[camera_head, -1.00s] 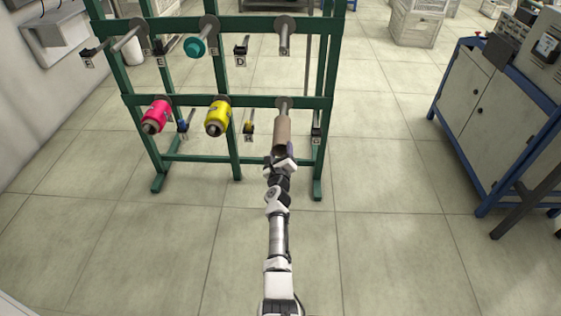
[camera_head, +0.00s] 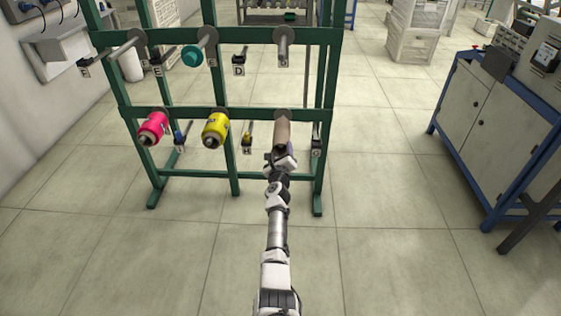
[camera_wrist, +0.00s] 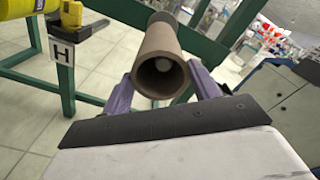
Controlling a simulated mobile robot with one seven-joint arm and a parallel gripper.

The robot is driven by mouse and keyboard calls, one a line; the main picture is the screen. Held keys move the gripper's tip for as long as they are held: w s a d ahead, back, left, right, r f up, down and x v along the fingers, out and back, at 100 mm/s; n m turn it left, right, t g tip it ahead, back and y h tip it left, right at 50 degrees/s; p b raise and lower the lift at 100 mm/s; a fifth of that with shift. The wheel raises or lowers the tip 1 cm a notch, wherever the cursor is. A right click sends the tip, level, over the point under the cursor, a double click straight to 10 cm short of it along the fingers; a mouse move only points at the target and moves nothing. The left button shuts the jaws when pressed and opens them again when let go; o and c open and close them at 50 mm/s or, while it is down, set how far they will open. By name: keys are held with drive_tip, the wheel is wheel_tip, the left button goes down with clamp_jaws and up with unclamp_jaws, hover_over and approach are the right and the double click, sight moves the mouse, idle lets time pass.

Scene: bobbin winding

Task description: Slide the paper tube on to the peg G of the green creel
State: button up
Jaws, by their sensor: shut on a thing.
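The brown paper tube (camera_head: 282,134) is on the lower right peg of the green creel (camera_head: 232,170), its far end close to the peg's disc at the rail. In the wrist view the hollow tube (camera_wrist: 158,58) points its open end at me, and a pale round peg end (camera_wrist: 161,86) shows inside it. My gripper (camera_head: 281,158) is shut on the tube near its open end, with a purple finger on each side in the wrist view (camera_wrist: 160,88). I cannot read this peg's letter.
Pink (camera_head: 153,128) and yellow (camera_head: 215,129) bobbins sit on the other lower pegs. A tag H (camera_wrist: 62,50) hangs left of the tube. A blue-framed cabinet (camera_head: 490,120) stands right; floor between is clear.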

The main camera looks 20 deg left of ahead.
sight(281, 145)
drive_tip(key=b+x, duration=0.3)
drive_tip(key=shift+f, duration=0.2)
drive_tip(key=shift+w+a+r, duration=0.1)
drive_tip(key=shift+w+r, duration=0.15)
drive_tip(key=shift+w, duration=0.1)
drive_tip(key=shift+f+b, duration=0.3)
drive_tip(key=shift+b, duration=0.25)
idle(0.4)
drive_tip(key=o, duration=1.8)
drive_tip(key=shift+c, duration=0.2)
drive_tip(key=shift+s, duration=0.15)
